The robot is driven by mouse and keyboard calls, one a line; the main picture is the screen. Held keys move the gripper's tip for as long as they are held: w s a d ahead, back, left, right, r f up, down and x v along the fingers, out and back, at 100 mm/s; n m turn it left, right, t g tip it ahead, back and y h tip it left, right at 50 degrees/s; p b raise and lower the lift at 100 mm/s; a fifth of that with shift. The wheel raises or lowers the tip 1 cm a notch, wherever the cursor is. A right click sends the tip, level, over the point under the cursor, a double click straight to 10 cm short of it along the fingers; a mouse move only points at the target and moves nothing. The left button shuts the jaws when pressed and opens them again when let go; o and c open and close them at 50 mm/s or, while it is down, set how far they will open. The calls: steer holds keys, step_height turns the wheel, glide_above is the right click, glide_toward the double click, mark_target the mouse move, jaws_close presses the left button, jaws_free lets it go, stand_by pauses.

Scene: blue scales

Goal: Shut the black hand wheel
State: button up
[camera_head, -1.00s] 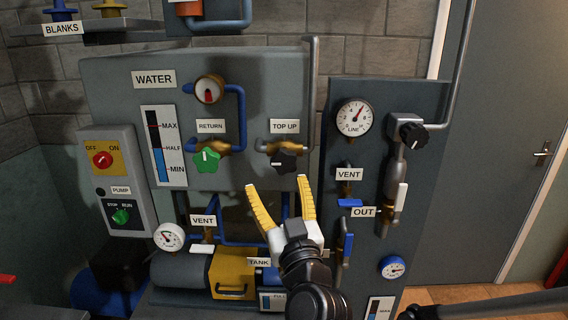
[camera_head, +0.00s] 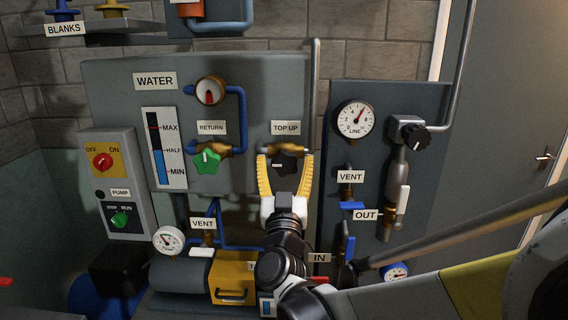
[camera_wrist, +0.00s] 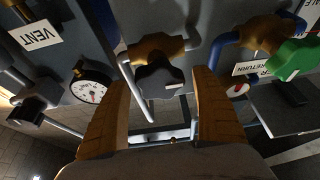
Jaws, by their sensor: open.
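The black hand wheel (camera_head: 285,165) is on a brass valve under the TOP UP label (camera_head: 285,127), on the grey water panel. It also shows in the wrist view (camera_wrist: 158,82), with a pale mark on its face. My gripper (camera_head: 286,157) is open, with yellow fingers on the left and right of the wheel. In the wrist view my gripper (camera_wrist: 161,80) has the wheel between its fingertips, with a narrow gap seeming to show on each side. I cannot tell whether the fingers reach deep enough to surround it.
A green hand wheel (camera_head: 207,162) under RETURN is to the left. Another black knob (camera_head: 414,137) is on the right panel, near the line gauge (camera_head: 355,119). A vertical pipe (camera_head: 315,100) runs close right of the wheel.

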steer(key=shift+w+r, duration=0.15)
steer(key=shift+w, duration=0.15)
steer(key=c, duration=1.2)
steer(key=shift+o, duration=0.2)
